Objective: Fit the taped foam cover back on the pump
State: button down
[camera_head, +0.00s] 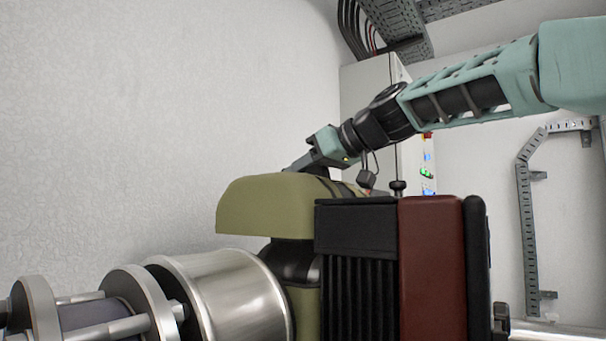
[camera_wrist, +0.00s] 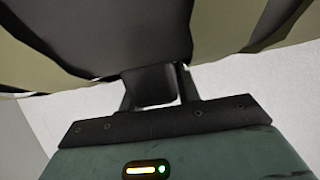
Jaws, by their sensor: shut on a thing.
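The olive foam cover (camera_head: 262,207) has dark tape bands and sits high beside the black ribbed body. Its olive surface with dark bands fills the top of the wrist view (camera_wrist: 70,75). My gripper (camera_head: 298,168) reaches over its top from behind, and in the wrist view its fingers (camera_wrist: 150,88) are shut at the cover's edge, by a dark band. A black rounded part (camera_head: 295,262) shows below the cover, with another olive piece (camera_head: 305,315) under it. I cannot tell whether the cover rests on the part below. The grip point is partly hidden in the head view.
A steel cylinder (camera_head: 225,300) with flanges and rods lies at lower left. A black ribbed block (camera_head: 355,270) and a dark red block (camera_head: 430,265) stand right of the cover. Behind are a grey cabinet (camera_head: 365,85) and a cable tray (camera_head: 522,220). The upper left is clear before a white wall.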

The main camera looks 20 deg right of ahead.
jog(key=shift+r+p, duration=0.75)
jog(key=shift+r, duration=0.65)
jog(key=shift+f+b, duration=0.3)
jog(key=shift+b, duration=0.05)
jog(key=shift+f+b, duration=0.25)
jog(key=shift+b, duration=0.05)
jog(key=shift+d+f, duration=0.1)
jog(key=shift+f, duration=1.75)
